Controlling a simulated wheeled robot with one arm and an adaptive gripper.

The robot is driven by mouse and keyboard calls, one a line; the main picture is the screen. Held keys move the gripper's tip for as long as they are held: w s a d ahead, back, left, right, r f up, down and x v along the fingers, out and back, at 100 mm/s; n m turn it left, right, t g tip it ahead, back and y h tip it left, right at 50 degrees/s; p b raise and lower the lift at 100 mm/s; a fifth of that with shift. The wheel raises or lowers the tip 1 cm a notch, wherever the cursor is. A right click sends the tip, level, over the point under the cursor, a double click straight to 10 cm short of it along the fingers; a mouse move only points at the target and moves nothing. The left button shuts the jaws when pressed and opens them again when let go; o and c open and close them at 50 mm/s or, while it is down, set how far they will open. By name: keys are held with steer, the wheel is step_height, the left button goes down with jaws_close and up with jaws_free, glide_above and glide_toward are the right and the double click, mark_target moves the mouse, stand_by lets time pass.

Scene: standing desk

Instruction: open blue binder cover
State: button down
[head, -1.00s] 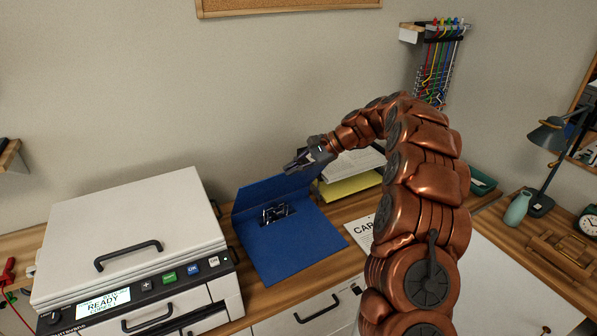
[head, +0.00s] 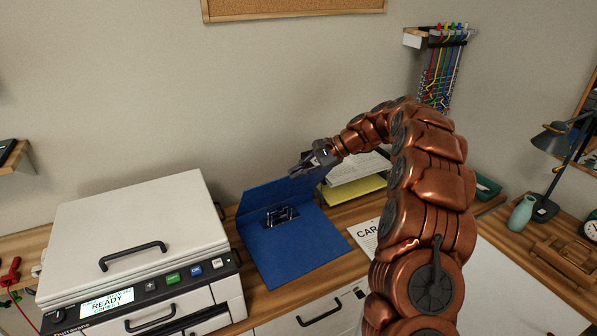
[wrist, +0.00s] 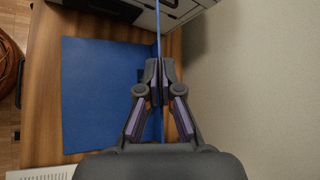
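The blue binder (head: 290,248) lies open on the wooden desk, with metal rings showing near its spine. Its blue cover (head: 262,200) stands raised along the back, near the wall. In the wrist view the cover (wrist: 158,30) shows edge-on as a thin blue line, with the binder's flat side (wrist: 100,95) to its left. My gripper (head: 294,171) is at the top right part of the cover. In the wrist view its fingertips (wrist: 159,72) are close together on either side of the cover edge, shut on it.
A white printer-like machine (head: 140,222) stands close to the binder's left. Paper trays (head: 352,180) stand behind my arm on the right, with a printed sheet (head: 364,236) in front. The wall (head: 120,100) is close behind the cover.

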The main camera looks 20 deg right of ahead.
steer(key=c, duration=1.4)
jaws_free()
steer(key=shift+o, duration=0.2)
steer(key=shift+r, duration=0.1)
steer(key=p+v, duration=0.3)
steer(key=v, duration=0.6)
steer(key=shift+w, duration=0.15)
